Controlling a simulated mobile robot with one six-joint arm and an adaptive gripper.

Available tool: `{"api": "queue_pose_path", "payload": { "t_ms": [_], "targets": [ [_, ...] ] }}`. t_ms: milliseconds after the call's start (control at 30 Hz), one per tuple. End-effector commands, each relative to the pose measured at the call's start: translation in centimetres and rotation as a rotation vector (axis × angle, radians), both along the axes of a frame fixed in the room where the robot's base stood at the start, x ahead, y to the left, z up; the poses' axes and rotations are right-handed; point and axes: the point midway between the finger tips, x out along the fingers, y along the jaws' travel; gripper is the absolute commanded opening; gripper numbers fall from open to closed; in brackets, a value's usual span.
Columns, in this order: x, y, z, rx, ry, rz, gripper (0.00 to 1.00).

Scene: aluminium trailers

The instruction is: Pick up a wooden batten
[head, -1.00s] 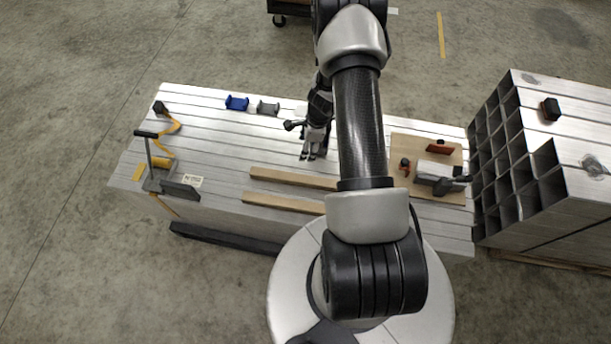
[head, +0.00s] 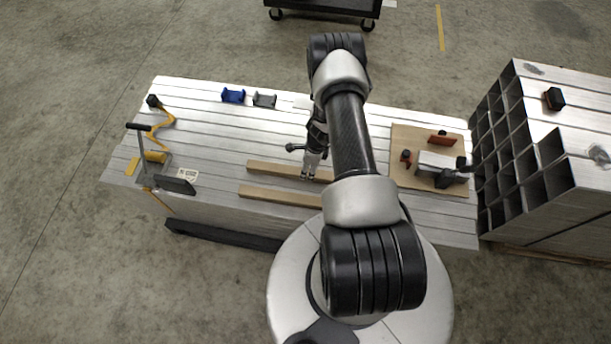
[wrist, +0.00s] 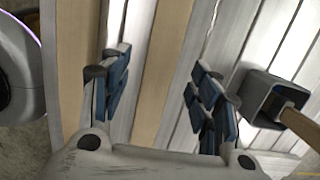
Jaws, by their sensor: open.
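Two pale wooden battens lie roughly parallel on the near part of the aluminium stack. The far batten (head: 275,170) passes under my gripper (head: 311,176). The near batten (head: 270,195) lies closer to my base. In the wrist view, the far batten (wrist: 163,70) runs between the blue-padded fingers of my gripper (wrist: 160,95), with space on both sides. The near batten (wrist: 70,60) shows left of the left finger. My gripper is open and holds nothing. I cannot tell the exact height of the fingertips. My arm hides the right ends of the battens in the head view.
A clamp-like tool (head: 175,184) stands at the left end, with blue (head: 233,95) and grey (head: 264,100) blocks behind. A board with tools (head: 402,142) lies right. Square tubes (head: 560,130) stand beyond. A dark block with a wooden handle (wrist: 262,97) lies close right of my gripper.

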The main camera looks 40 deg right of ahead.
Motion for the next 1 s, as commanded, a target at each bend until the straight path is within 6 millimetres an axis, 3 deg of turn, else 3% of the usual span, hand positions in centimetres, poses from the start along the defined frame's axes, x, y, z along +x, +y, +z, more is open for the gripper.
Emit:
{"api": "queue_pose_path", "payload": {
  "t_ms": [167,467,700,1000],
  "targets": [
    [0.2,0.2,-1.1,0.0,0.0,0.001,0.57],
    [0.9,0.7,-5.2,0.001,-0.001,0.001,0.57],
    [0.9,0.7,-5.1,-0.001,-0.002,0.001,0.56],
    [0.9,0.7,-5.1,0.0,-0.001,0.0,0.36]
  ]
}}
